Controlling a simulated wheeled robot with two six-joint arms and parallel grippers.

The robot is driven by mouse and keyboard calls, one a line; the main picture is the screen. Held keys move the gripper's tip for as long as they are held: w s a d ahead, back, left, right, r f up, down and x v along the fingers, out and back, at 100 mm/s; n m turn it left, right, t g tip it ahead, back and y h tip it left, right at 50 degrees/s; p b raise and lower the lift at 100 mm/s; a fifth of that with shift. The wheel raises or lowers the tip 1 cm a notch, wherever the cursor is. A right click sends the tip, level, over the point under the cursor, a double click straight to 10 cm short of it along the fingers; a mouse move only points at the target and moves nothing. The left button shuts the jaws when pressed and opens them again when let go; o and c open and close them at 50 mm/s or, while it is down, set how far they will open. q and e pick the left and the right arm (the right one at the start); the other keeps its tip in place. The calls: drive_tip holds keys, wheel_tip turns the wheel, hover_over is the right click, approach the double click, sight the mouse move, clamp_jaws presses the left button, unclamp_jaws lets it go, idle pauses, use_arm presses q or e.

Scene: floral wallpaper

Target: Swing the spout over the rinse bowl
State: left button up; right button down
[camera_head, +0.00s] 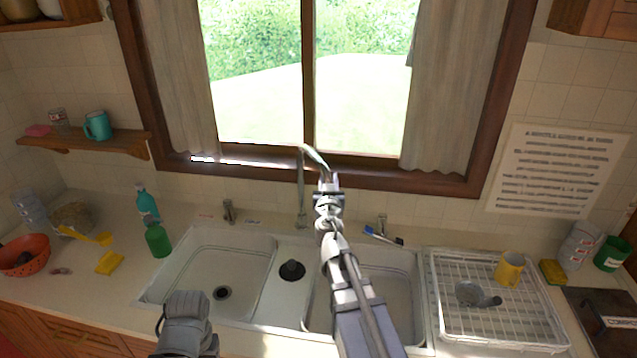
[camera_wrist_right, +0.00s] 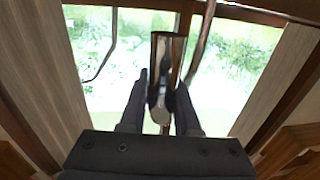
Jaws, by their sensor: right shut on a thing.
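The spout (camera_head: 300,180) is a tall silver tube rising behind the sink and arching forward and a little right. My right gripper (camera_head: 328,188) is shut on its outer end; in the right wrist view the spout's shiny end (camera_wrist_right: 166,62) lies between the two dark fingers. The sink has a left bowl (camera_head: 240,262) with a dark drain and a right bowl (camera_head: 400,290), partly hidden by my right arm. No label shows which is the rinse bowl. The spout end appears near the line between the bowls, toward the right one. My left arm shows at the bottom; its gripper is not visible.
A black plug (camera_head: 292,270) sits between the bowls. A blue brush (camera_head: 380,236) lies behind the right bowl. A white drying rack (camera_head: 455,320) with a yellow mug (camera_head: 509,270) stands right. A green bottle (camera_head: 158,240) stands left. The window (camera_head: 308,80) is close behind the spout.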

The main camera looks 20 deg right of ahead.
drive_tip(key=shift+w+d, duration=0.1)
drive_tip(key=shift+d, duration=0.7)
idle(1.1)
drive_tip(key=c, duration=0.6)
unclamp_jaws()
use_arm(q)
drive_tip(key=shift+s, duration=0.8)
use_arm(e)
drive_tip(key=v, duration=0.7)
drive_tip(key=shift+s+a, duration=0.3)
